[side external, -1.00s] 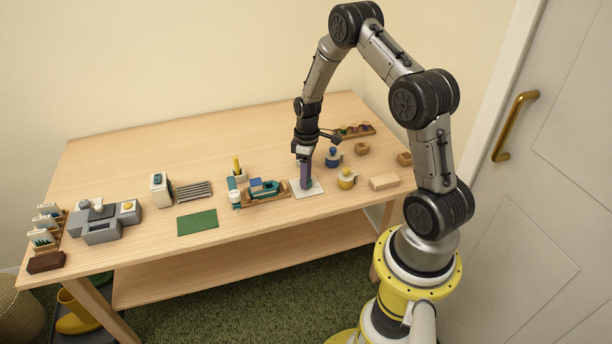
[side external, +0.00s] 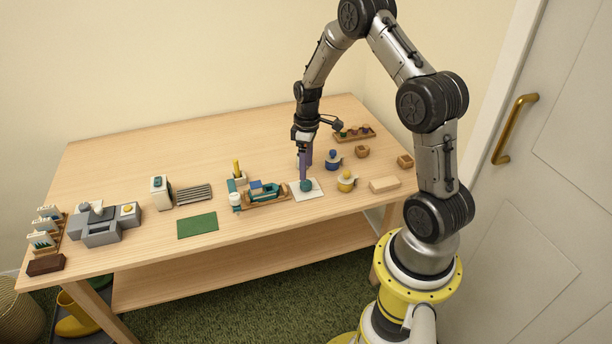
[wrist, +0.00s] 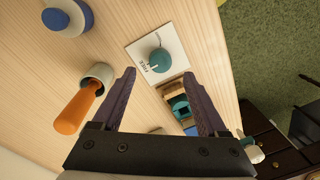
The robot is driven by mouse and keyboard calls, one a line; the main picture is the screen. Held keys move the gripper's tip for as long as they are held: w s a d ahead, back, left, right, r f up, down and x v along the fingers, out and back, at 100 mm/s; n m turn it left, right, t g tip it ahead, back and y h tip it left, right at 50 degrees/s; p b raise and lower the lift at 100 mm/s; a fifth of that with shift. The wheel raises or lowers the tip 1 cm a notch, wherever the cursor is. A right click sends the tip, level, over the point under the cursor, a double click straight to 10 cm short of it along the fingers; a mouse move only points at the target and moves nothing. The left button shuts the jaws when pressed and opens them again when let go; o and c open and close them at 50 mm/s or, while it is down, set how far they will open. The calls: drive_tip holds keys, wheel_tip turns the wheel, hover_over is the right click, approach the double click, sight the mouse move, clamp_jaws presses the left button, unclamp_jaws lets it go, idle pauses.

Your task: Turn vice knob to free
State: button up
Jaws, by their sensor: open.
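The teal round knob (wrist: 160,60) sits on a white plate (wrist: 172,40) near the table's front edge. A pale mark on the knob faces the dark lettering on the plate, too small to read surely. In the side view the knob (side external: 306,186) stands just below my gripper (side external: 304,177). In the wrist view my gripper (wrist: 160,76) has its two purple fingers spread, with nothing between them. The fingers appear apart from the knob, above it. A teal vice (wrist: 180,106) lies in a wooden tray beside the plate, partly hidden by a finger; the side view also shows it (side external: 265,190).
A blue-topped pot (side external: 333,161), a yellow pot (side external: 346,184) and a wooden block (side external: 384,184) stand right of the plate. A green mat (side external: 197,225) lies to the left.

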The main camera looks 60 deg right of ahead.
wheel_tip(320, 180, up, 9)
drive_tip(key=shift+d, duration=0.25)
drive_tip(key=shift+f, duration=0.1)
drive_tip(key=a+r+n+t+h, duration=0.1)
drive_tip(key=a+r+n+t, duration=0.25)
drive_tip(key=a+r, duration=1.15)
drive_tip(key=s+a+r+m+t, duration=0.1)
drive_tip(key=s+a+r, duration=0.2)
drive_tip(key=s, duration=0.2)
drive_tip(key=s+a+r+t, duration=0.1)
drive_tip(key=s+a+r, duration=0.15)
drive_tip(key=s, duration=0.25)
drive_tip(key=s+a+f+m, duration=0.1)
drive_tip(key=s+f+m, duration=0.2)
drive_tip(key=s, duration=0.6)
drive_tip(key=shift+a+f+m, duration=0.35)
drive_tip(key=shift+m, duration=0.6)
